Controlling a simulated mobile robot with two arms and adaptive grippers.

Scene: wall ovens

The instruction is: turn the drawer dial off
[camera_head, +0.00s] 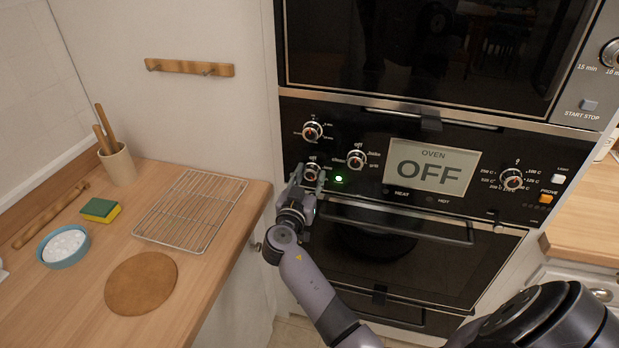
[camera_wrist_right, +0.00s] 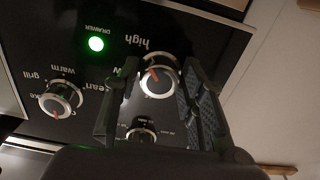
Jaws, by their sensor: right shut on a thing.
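The drawer dial (camera_head: 311,171) is the lowest knob at the left end of the black oven control panel, with "off" printed above it. My right gripper (camera_head: 309,178) reaches up to it from below, one finger on each side, shut on the knob. In the right wrist view, which is upside down, the drawer dial (camera_wrist_right: 158,76) sits between the fingers of the right gripper (camera_wrist_right: 160,70). It is silver-rimmed with a red pointer mark, near the word "high". The green light labelled "DRAWER" (camera_wrist_right: 96,43) is lit. My left gripper is not in view.
Other knobs sit close by: one above (camera_head: 312,131) and one to the right (camera_head: 356,159). The display (camera_head: 433,166) reads "OVEN OFF". An oven door handle (camera_head: 395,225) runs below the panel. A wooden counter (camera_head: 215,290) with a wire rack (camera_head: 190,209) stands left.

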